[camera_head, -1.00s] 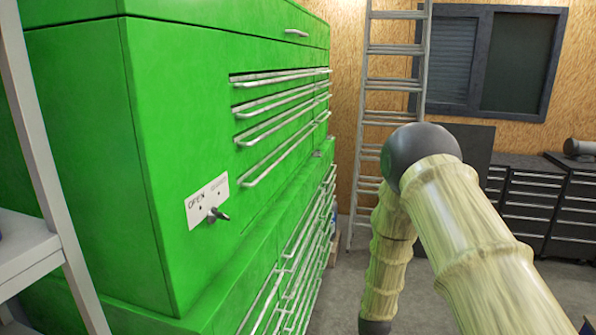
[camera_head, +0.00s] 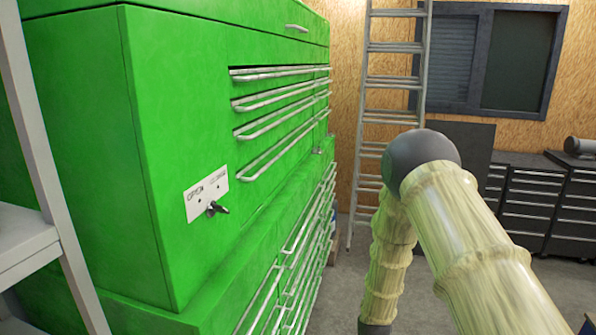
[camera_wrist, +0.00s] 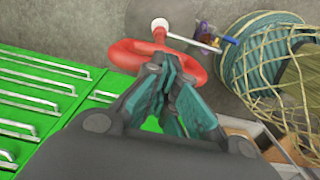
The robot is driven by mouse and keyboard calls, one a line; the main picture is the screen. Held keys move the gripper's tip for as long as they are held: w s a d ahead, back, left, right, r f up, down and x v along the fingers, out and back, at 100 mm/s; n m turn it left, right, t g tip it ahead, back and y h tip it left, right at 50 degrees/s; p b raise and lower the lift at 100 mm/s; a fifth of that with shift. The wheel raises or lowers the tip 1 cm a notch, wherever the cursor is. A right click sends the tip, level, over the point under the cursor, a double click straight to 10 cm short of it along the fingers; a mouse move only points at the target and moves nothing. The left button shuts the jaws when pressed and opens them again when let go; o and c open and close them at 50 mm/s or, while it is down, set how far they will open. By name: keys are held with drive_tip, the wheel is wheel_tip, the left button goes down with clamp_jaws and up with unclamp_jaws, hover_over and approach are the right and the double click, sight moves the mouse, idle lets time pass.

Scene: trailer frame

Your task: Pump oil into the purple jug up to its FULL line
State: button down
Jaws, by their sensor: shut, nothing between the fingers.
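In the wrist view my gripper (camera_wrist: 172,68) is shut and empty, its teal-padded fingers together. Past the fingertips is a red rounded loop-shaped thing (camera_wrist: 125,50), with a white round cap (camera_wrist: 159,24) and a pale rod (camera_wrist: 194,42) above it. I cannot tell whether these belong to the oil pump. A small purple patch (camera_wrist: 204,27) lies beyond the rod, too small to identify as the jug. No FULL line shows. In the head view only my arm shows, not my gripper.
A green tool chest (camera_head: 85,150) with an OPEN/CLOSED plate (camera_head: 206,193) fills the left. A ladder (camera_head: 395,75) leans on the back wall. Dark drawer cabinets (camera_head: 528,205) stand at right. A netted teal container (camera_wrist: 262,55) stands near the red thing. Grey floor shows between.

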drive_tip(key=shift+s+f+b, duration=0.1)
drive_tip(key=shift+f+b, duration=2.45)
drive_tip(key=shift+f, duration=1.95)
drive_tip(key=shift+r+p, duration=2.85)
drive_tip(key=shift+r, duration=1.9)
drive_tip(key=shift+w+r+p, duration=0.2)
drive_tip(key=shift+r+p, duration=0.2)
drive_tip(key=shift+r, duration=0.15)
drive_tip(key=shift+s+r+p, duration=0.2)
drive_tip(key=shift+r+p, duration=0.1)
drive_tip(key=shift+r, duration=0.45)
drive_tip(key=shift+w+f, duration=0.1)
